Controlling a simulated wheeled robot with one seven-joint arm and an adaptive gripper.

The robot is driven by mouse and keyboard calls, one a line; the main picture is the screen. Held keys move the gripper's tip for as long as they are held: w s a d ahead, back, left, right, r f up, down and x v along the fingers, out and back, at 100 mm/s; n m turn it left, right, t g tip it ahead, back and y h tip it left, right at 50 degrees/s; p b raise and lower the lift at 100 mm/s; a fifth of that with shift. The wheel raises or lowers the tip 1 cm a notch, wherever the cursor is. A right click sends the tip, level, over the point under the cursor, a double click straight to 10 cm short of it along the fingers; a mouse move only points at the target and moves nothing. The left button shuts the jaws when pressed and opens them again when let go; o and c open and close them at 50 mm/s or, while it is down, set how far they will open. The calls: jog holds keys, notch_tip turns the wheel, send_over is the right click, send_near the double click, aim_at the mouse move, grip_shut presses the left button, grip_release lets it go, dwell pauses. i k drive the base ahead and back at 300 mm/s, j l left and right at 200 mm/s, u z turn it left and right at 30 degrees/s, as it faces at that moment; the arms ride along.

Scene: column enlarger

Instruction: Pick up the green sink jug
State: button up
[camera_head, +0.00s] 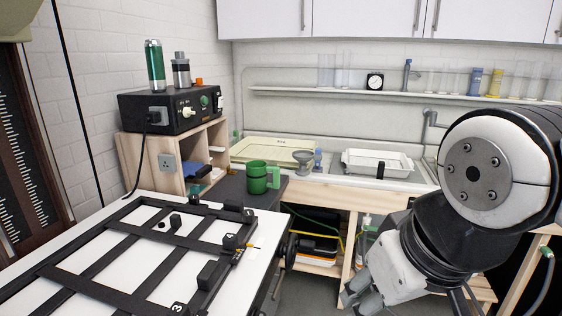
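The green jug (257,179) stands upright on a dark counter top (233,187), with its lighter green handle on the right side. My gripper (362,294) is at the lower right, to the right of the jug, lower in the picture and apart from it. The wrist and the bottom picture edge partly hide my gripper, so how wide its fingers stand is unclear.
A white-topped bench with a black easel frame (122,239) fills the left foreground. A black control box (172,108) sits on a wooden shelf unit (150,160) left of the jug. Behind are a cream tray (274,148), a grey funnel (303,160) and a white tray (377,162).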

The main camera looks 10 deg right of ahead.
aim_at(256, 171)
jog(key=i+l, duration=0.4)
jog(key=l, duration=0.2)
jog(key=i+l, duration=0.45)
jog(key=i, duration=0.15)
jog(key=i+l+u, duration=0.1)
jog(key=i+l, duration=0.3)
jog(key=i, duration=0.15)
jog(key=i+j, duration=0.1)
